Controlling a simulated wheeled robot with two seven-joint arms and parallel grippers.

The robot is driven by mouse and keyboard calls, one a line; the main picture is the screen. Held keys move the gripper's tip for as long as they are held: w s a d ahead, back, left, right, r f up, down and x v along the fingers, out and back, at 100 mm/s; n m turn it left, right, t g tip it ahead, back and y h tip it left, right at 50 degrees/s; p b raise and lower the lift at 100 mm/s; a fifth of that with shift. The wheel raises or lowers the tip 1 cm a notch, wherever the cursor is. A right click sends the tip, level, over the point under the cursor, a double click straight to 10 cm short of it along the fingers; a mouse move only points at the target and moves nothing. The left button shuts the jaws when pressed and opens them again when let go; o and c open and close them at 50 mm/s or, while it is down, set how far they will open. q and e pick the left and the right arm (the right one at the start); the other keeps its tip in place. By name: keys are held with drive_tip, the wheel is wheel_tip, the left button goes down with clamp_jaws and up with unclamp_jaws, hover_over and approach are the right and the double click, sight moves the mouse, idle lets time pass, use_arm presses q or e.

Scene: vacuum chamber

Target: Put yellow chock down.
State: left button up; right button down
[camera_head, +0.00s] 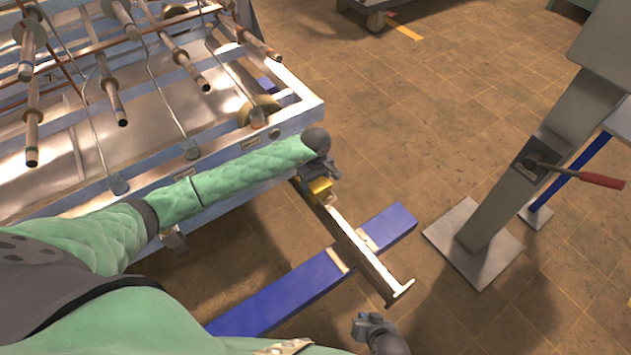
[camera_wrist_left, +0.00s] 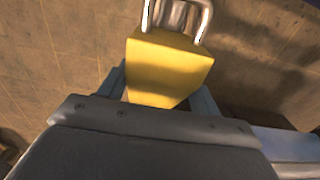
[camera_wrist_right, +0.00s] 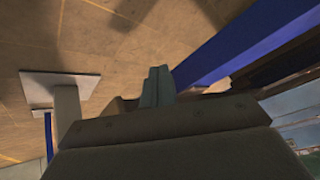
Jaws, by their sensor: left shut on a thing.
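The yellow chock (camera_head: 319,186) is a yellow block with a metal loop handle. In the left wrist view the chock (camera_wrist_left: 165,68) sits between the fingers of my left gripper (camera_wrist_left: 165,98), which is shut on it. In the head view my left gripper (camera_head: 322,178) holds it beside the front corner of the metal frame, over the near end of a metal rail (camera_head: 360,246). I cannot tell whether the chock touches the rail. My right gripper (camera_head: 372,326) is low at the bottom of the head view. Its fingers (camera_wrist_right: 157,86) are together and empty in the right wrist view.
The large metal frame table (camera_head: 290,115) with several rods fills the upper left. A blue beam (camera_head: 300,283) lies across under the rail. A grey post (camera_head: 500,215) with a floor plate and a red-handled lever (camera_head: 590,178) stands right. Tiled floor (camera_head: 440,100) is open between.

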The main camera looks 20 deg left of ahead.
sight(316, 181)
use_arm(q)
drive_tip(key=o, duration=1.3)
drive_tip(key=shift+c, duration=0.2)
use_arm(e)
drive_tip(key=shift+f, duration=0.6)
use_arm(q)
wheel_tip(316, 181, up, 2)
drive_tip(key=shift+r, duration=0.25)
wheel_tip(316, 181, up, 10)
drive_tip(key=b, duration=0.1)
drive_tip(key=shift+f, duration=0.2)
use_arm(e)
wheel_tip(316, 181, down, 4)
drive_tip(key=shift+s+r, duration=0.1)
drive_tip(key=shift+r, duration=0.1)
